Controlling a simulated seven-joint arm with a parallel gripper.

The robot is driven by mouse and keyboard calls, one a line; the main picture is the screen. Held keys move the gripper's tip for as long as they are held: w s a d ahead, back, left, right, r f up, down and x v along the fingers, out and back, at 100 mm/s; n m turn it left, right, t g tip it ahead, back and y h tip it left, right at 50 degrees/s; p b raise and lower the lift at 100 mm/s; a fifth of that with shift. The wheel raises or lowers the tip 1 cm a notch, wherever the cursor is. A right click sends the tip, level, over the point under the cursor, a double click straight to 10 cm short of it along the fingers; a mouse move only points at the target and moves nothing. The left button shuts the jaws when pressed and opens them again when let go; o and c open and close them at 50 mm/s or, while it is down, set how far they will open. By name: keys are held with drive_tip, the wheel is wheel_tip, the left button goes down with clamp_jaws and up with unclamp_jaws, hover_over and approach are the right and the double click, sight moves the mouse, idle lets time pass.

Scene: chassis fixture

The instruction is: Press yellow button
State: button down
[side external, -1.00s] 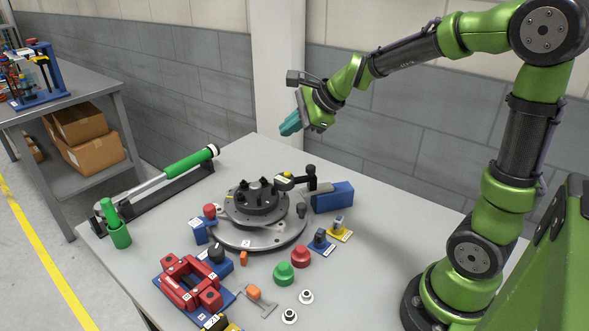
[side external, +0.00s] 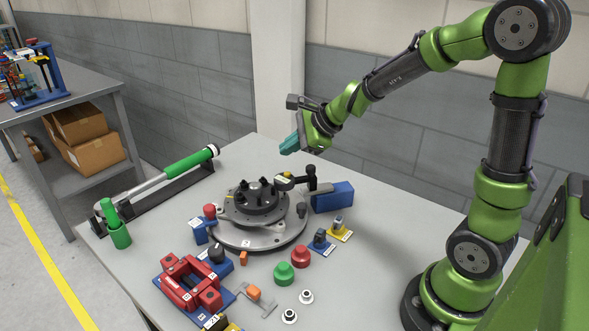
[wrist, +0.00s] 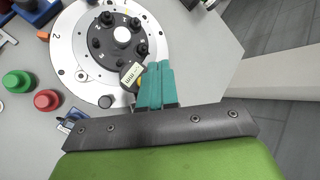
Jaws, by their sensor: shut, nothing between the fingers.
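My gripper (side external: 290,146) has teal fingers and is shut and empty, in the air above the back of the round fixture. In the wrist view its fingers (wrist: 158,85) lie side by side, partly covering the fixture's right edge. No clear yellow push button shows. Small yellow parts in the side view are a spot by the dark clamp arm (side external: 288,175), a yellow plate under a small switch (side external: 340,234), and a yellow piece (side external: 232,327) cut off by the bottom edge. I cannot tell whether any is the button. The fingers appear apart from all of them.
The round fixture (side external: 243,240) fills the table's middle. A green button (side external: 284,274) and a red button (side external: 301,257) stand in front. A blue block (side external: 333,197) lies to the right, a red clamp (side external: 187,284) front left. The table's right side is fairly clear.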

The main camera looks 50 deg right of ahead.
sight(290, 177)
drive_tip(key=shift+f, duration=1.75)
drive_tip(key=shift+f, duration=0.1)
idle(0.6)
drive_tip(key=shift+f, duration=0.35)
drive_tip(key=shift+f, duration=0.4)
idle(0.5)
drive_tip(key=shift+r, duration=0.85)
drive_tip(key=shift+r, duration=0.1)
wheel_tip(290, 177, up, 5)
drive_tip(key=shift+f, duration=0.1)
idle(0.5)
